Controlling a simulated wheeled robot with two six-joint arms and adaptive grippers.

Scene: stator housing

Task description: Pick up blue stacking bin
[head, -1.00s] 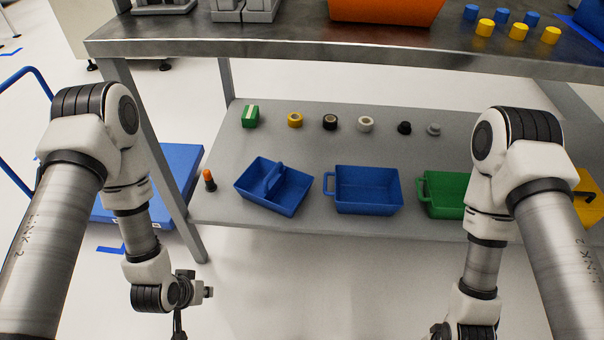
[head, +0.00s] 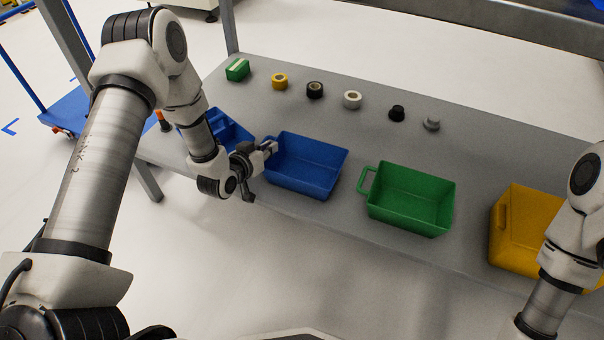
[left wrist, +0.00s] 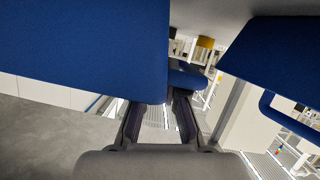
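The blue stacking bin (head: 308,168) sits on the lower grey shelf, open side up, between a second blue bin and a green bin. My left gripper (head: 266,149) is at its left side, by the handle, which the gripper partly hides. In the left wrist view the two dark fingers (left wrist: 159,112) are apart. Large blue surfaces (left wrist: 80,50) fill the upper left there, and a blue surface with a loop handle (left wrist: 270,60) is at the right. I cannot tell whether the fingers touch the bin. My right gripper is out of view.
The second blue bin (head: 232,130) is partly hidden behind my left arm. The green bin (head: 410,200) and yellow bin (head: 520,225) stand to the right. Tape rolls (head: 315,90) and other small items line the shelf (head: 380,145) behind. A blue cart (head: 85,110) is at the left.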

